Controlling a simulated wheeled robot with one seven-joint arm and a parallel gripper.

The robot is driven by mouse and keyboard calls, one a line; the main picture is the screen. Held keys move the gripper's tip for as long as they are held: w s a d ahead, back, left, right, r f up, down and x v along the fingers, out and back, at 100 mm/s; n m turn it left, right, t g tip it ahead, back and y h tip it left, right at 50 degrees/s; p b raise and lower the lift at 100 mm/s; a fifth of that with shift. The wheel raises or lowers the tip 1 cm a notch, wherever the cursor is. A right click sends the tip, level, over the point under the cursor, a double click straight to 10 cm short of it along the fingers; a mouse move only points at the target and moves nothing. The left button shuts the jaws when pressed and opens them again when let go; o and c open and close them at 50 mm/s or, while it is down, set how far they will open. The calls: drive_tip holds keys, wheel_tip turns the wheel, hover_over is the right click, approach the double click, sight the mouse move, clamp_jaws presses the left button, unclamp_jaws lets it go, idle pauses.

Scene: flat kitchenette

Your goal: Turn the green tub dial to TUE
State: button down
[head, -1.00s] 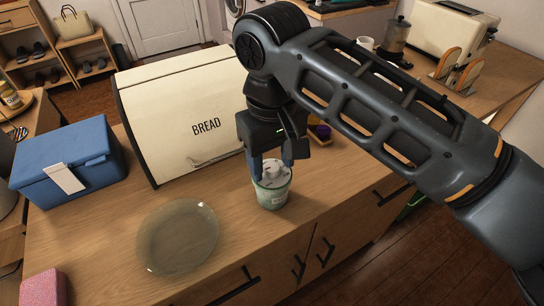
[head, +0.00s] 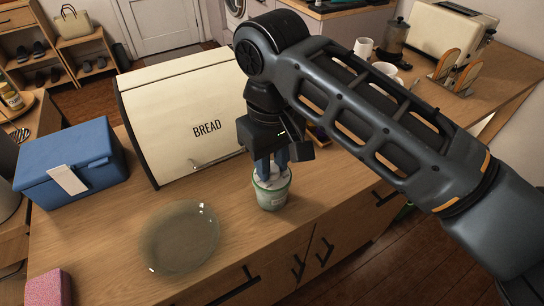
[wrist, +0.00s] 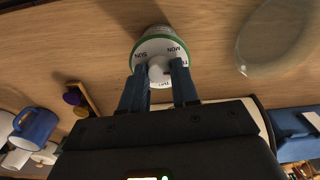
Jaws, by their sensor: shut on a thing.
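The green tub (head: 271,197) stands upright on the wooden counter near its front edge, in front of the bread bin. Its white dial lid (wrist: 150,47) shows in the wrist view with day words around its rim; SUN and MON are readable, others are partly covered. A pale knob (wrist: 158,71) rises from the dial's middle. My gripper (head: 271,172) points down over the tub, with its two blue fingers shut on the knob, one on each side. I cannot make out a pointer or which day is set.
The cream bread bin (head: 180,110) stands close behind the tub. A glass plate (head: 179,236) lies to the left, with a blue box (head: 72,165) beyond and a pink block (head: 49,289) at the front left. Bare counter separates plate and tub.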

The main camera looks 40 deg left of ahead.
sight(272, 169)
drive_tip(key=c, duration=0.8)
unclamp_jaws()
drive_tip(key=shift+r+b, duration=0.5)
drive_tip(key=shift+r, duration=3.4)
